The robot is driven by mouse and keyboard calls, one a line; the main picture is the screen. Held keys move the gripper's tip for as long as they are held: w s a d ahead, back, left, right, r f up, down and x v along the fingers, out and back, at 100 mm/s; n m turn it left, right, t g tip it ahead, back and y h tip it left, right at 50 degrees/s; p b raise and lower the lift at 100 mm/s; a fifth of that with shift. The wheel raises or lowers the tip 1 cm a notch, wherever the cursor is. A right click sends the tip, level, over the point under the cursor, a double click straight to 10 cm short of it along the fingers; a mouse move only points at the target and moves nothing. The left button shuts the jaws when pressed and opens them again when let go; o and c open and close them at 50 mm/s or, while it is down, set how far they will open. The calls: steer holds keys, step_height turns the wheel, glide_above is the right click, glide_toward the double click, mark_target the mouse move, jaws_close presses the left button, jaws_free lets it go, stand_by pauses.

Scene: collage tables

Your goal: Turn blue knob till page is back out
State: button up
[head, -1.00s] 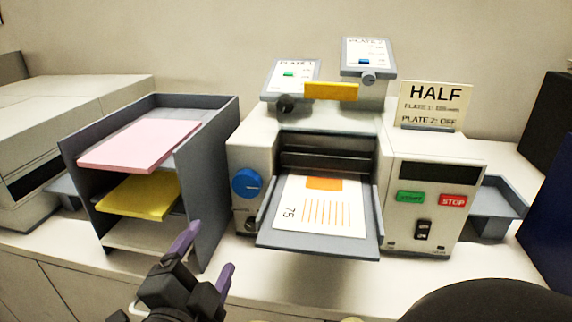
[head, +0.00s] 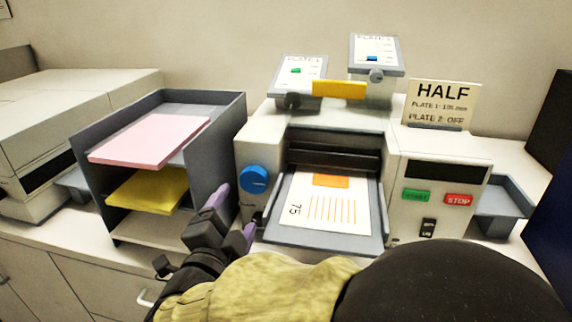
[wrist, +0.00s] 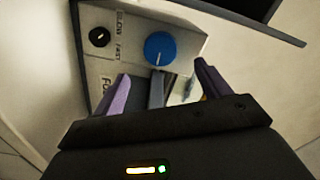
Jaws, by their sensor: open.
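The blue knob (head: 254,180) is on the left side of the white printing machine's front (head: 246,150). It also shows in the wrist view (wrist: 160,48), ahead of and between my finger tips. The page (head: 318,205), white with an orange block, orange lines and "75", lies on the grey tray (head: 322,240) in front of the rollers. My gripper (head: 233,214), with purple fingers, is open and empty, below and a little left of the knob, apart from it. In the wrist view my gripper (wrist: 163,85) shows its fingers spread.
A grey shelf (head: 90,165) with pink paper (head: 150,140) and yellow paper (head: 148,190) stands close left of my gripper. A small black knob (wrist: 99,37) sits beside the blue one. Start (head: 417,196) and stop (head: 458,200) buttons are on the right.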

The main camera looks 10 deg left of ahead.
mark_target(252, 184)
steer(key=w+p, duration=0.1)
steer(key=w, duration=0.8)
steer(key=shift+a, duration=0.15)
steer(key=c, duration=1)
steer(key=shift+f, duration=0.1)
